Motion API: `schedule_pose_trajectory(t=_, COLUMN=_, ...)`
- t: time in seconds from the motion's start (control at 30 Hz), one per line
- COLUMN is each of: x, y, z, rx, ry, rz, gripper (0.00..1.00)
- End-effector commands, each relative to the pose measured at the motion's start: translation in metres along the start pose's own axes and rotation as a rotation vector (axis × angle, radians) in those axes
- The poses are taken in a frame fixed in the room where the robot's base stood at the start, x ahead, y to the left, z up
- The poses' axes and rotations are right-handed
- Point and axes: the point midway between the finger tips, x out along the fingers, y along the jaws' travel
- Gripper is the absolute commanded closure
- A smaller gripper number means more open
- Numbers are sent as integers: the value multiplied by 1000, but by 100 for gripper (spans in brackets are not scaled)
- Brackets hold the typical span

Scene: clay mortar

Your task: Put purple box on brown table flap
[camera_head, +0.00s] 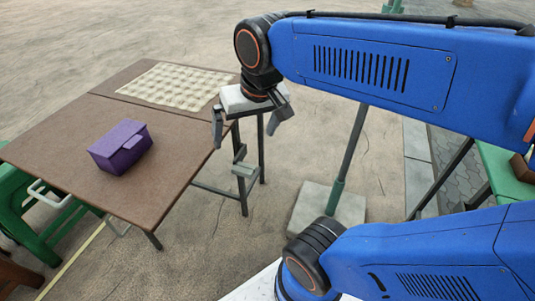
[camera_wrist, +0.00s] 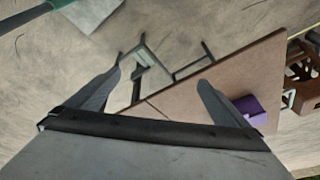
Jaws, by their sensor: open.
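The purple box (camera_head: 121,147) lies closed on the near part of the brown table (camera_head: 75,195), left of centre. It also shows in the wrist view (camera_wrist: 251,108) at the right, partly hidden behind a finger. A seam divides the table top, and the far section (camera_head: 131,77) carries a pale checked mat. Which section is the flap I cannot tell for sure. My gripper (camera_head: 247,130) is open and empty, off the table's right edge and apart from the box. In the wrist view its two fingers (camera_wrist: 150,95) are spread wide.
A pale checked mat (camera_head: 175,86) covers much of the far section. A green stool (camera_head: 38,232) stands at the table's left. A pole on a grey block base (camera_head: 322,213) stands right of the table. A green surface (camera_head: 505,175) is at the far right.

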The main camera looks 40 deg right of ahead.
Motion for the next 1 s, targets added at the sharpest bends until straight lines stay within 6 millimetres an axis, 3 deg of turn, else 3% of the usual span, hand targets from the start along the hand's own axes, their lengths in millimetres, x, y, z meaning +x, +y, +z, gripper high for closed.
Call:
schedule_pose_trajectory(t=0.1, x=10, y=20, z=30, rx=-75, ry=38, rz=8, gripper=0)
schedule_pose_trajectory(t=0.3, x=22, y=35, z=56, rx=-165, ry=73, rz=21, gripper=0)
schedule_pose_trajectory(t=1.0, x=25, y=38, z=61, rx=-183, ry=78, rz=24, gripper=0)
